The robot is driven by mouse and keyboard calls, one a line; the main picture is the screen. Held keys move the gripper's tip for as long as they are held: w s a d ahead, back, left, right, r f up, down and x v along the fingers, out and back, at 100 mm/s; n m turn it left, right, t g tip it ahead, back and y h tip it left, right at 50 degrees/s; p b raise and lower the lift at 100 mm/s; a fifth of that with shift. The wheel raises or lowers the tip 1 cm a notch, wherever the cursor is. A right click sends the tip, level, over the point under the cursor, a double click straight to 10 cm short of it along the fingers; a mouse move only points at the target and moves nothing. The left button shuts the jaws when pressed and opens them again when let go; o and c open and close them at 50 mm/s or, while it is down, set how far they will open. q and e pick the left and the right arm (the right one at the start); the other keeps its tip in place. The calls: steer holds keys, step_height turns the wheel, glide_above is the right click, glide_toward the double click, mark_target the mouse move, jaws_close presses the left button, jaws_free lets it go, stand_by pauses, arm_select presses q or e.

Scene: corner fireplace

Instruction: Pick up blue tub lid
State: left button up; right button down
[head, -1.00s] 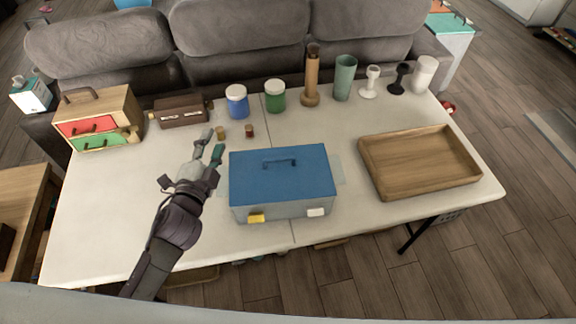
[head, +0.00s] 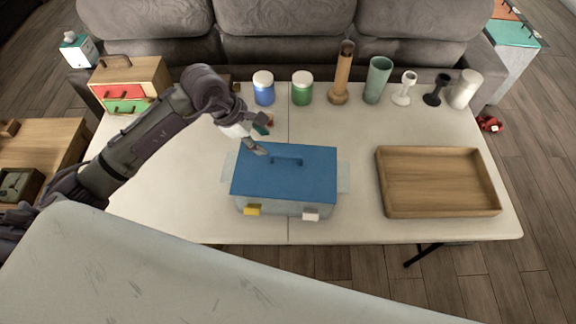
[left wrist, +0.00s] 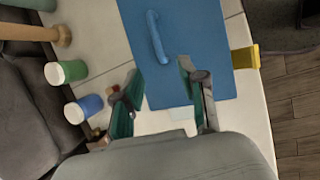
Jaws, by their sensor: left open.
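The blue tub lid (head: 284,178) lies on a grey translucent tub (head: 282,207) at the middle of the table. It has a blue bar handle (head: 287,161) on top. A yellow latch (head: 252,210) and a white latch (head: 311,215) show at the tub's front. My left gripper (head: 263,138) is open and empty, just above the lid's back left part and left of the handle. In the left wrist view the open fingers (left wrist: 160,95) point toward the lid (left wrist: 185,50) and its handle (left wrist: 157,38). My right gripper is not in view.
A wooden tray (head: 437,182) sits right of the tub. A blue jar (head: 264,91), a green jar (head: 302,92), a wooden pepper mill (head: 341,75), a green cup (head: 376,82) and goblets line the back edge. A small drawer chest (head: 127,88) stands back left.

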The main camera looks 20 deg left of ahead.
arm_select(q)
steer(key=p, duration=0.1)
glide_above(279, 155)
steer(key=s+a, duration=0.2)
steer(key=f, duration=0.4)
steer(key=shift+w, duration=0.25)
steer(key=shift+w+d+f, duration=0.1)
steer(key=shift+f, duration=0.25)
steer(key=p+x, duration=0.2)
steer(key=x, duration=0.2)
steer(key=shift+w+d+f, duration=0.1)
steer(key=shift+d+f, duration=0.05)
steer(key=shift+f, duration=0.15)
steer(key=shift+w+d+f, duration=0.1)
steer(key=shift+w+f, duration=0.05)
steer(key=shift+f, duration=0.25)
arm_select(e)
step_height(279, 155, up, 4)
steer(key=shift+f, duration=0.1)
arm_select(q)
steer(key=shift+c, duration=0.3)
jaws_close()
